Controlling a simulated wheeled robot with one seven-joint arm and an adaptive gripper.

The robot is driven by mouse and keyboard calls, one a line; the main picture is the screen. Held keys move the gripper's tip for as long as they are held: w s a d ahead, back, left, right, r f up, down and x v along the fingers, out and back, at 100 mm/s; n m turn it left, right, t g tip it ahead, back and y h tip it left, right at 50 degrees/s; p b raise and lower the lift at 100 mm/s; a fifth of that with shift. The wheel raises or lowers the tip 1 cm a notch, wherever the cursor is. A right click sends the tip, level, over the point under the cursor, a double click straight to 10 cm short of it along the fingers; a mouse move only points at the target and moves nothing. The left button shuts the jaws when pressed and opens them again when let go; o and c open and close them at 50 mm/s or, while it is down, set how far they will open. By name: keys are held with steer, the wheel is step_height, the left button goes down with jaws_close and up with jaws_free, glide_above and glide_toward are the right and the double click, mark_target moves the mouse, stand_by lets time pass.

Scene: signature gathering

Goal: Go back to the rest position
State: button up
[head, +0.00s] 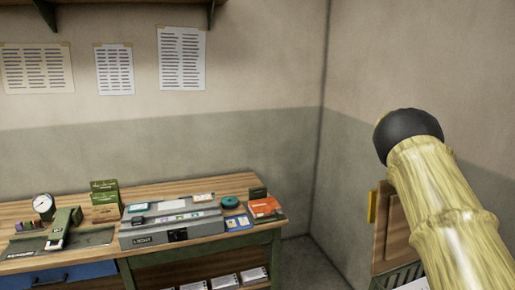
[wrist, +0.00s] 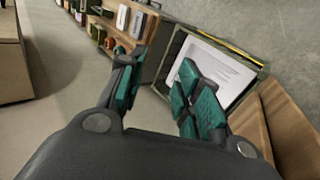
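My gripper (wrist: 160,75) shows in the wrist view. Its two dark fingers with teal pads stand apart, and only floor and furniture show between them. It is open and empty. The gripper itself does not show in the head view; there a bamboo-patterned arm link of mine with a black rounded end rises at the right. Past the right finger, in the wrist view, a white sheet (wrist: 222,66) lies in a dark-framed tray (wrist: 178,42). I cannot tell how far the fingers are from it.
A wooden desk (head: 150,190) along the back wall bears a grey machine (head: 172,222), a dial scale (head: 43,205), a green stapler-like tool (head: 64,226) and an orange booklet (head: 265,207). A wooden board (head: 392,230) stands at the right. Bare floor (wrist: 75,75) shows left of the gripper.

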step_height(320, 180, down, 16)
steer(key=s+d+n, duration=0.1)
steer(key=d+n, duration=0.1)
steer(key=s+a+f+n+t, duration=0.1)
steer(key=s+a+f+n, duration=0.15)
steer(key=s+f, duration=0.5)
steer(key=s+a+f+n+t, duration=0.15)
steer(key=s+a+f, duration=0.25)
steer(key=f, duration=0.6)
steer(key=s+a+f+n+t, duration=0.1)
steer(key=s+a+f, duration=0.3)
steer(key=f, duration=0.5)
steer(key=s+a+f+n+t+y, duration=0.1)
steer(key=s+a+f+n, duration=0.1)
steer(key=s+a+f, duration=0.45)
steer(key=s+a+f+n+t+y, duration=0.1)
steer(key=s+a+t, duration=0.15)
steer(key=s, duration=0.75)
steer(key=s+a+r+n+t+y, duration=0.1)
steer(key=s+a+r, duration=0.1)
steer(key=s+a, duration=0.55)
steer(key=s+a+r+n, duration=0.2)
steer(key=s+a, duration=0.2)
steer(key=s, duration=0.7)
step_height(320, 180, down, 11)
steer(key=b, duration=1.1)
steer(key=shift+w+d+f, duration=0.15)
steer(key=shift+w+f, duration=0.05)
steer(key=shift+w, duration=0.1)
steer(key=shift+d, duration=0.1)
